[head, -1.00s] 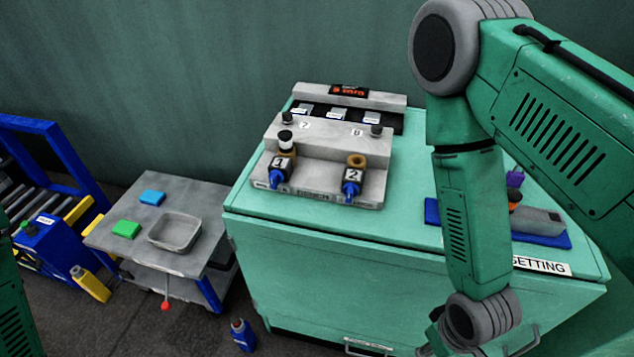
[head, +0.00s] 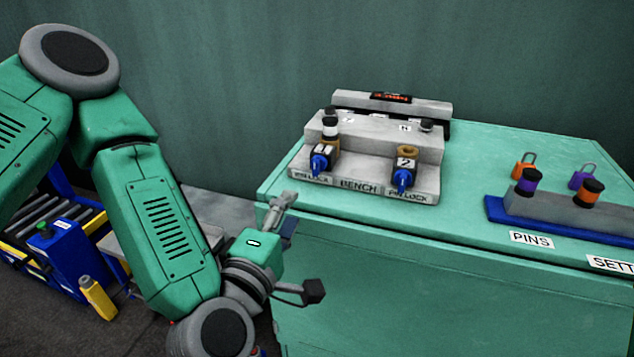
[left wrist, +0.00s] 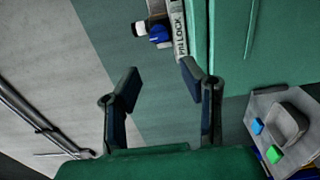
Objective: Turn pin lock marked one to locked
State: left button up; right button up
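The pin lock marked 1 (head: 323,150) is a black block with a blue knob (head: 319,163) on the left front of the grey bench fixture (head: 362,186). A white-and-black pin (head: 330,130) stands upright in it. The blue knob also shows at the top of the left wrist view (left wrist: 159,35). The pin lock marked 2 (head: 405,164) is to its right, with a blue knob and an empty-looking brown ring. My left gripper (head: 302,258) is open and empty, below and left of lock 1, in front of the cabinet edge. In the left wrist view its fingers (left wrist: 159,76) are spread apart. My right gripper is out of view.
The green cabinet top (head: 460,205) is clear between the fixture and the blue pin tray (head: 497,212) at right. A yellow bottle (head: 98,298) is on the floor at left.

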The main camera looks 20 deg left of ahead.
aim_at(315, 171)
pick_arm(q)
jog(key=w+b, duration=0.1)
jog(key=w, duration=1.2)
jog(key=shift+w+d+b, duration=0.15)
jog(key=shift+b, duration=0.25)
grip_shut()
